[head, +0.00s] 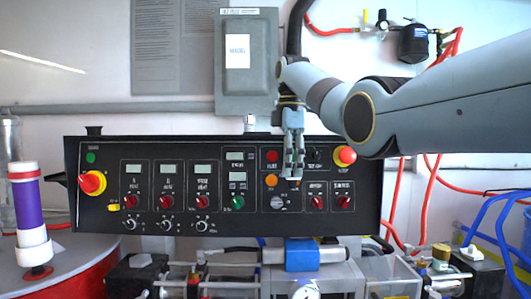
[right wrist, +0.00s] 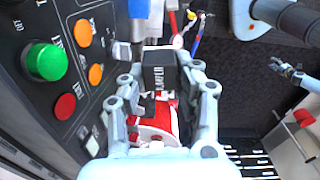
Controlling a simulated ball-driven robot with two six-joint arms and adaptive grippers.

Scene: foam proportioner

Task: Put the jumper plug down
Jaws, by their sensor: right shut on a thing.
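My right gripper (head: 293,168) hangs in front of the right part of the black control panel (head: 225,150), pointing down. In the right wrist view its two fingers are shut on the jumper plug (right wrist: 159,77), a small black block with white lettering on its face. The plug cannot be made out clearly in the head view. A red and white thing (right wrist: 158,126) shows between the fingers in the right wrist view. A small grey-blue gripper, seemingly my left one (right wrist: 293,76), shows far off at the right of that view; its jaws are too small to judge.
The panel carries knobs, displays, a red emergency button (head: 345,156) and a red-yellow switch (head: 91,182). A grey box (head: 247,88) hangs above. A blue block (head: 301,255) and pipework lie below. A purple and white cylinder (head: 31,207) stands at left.

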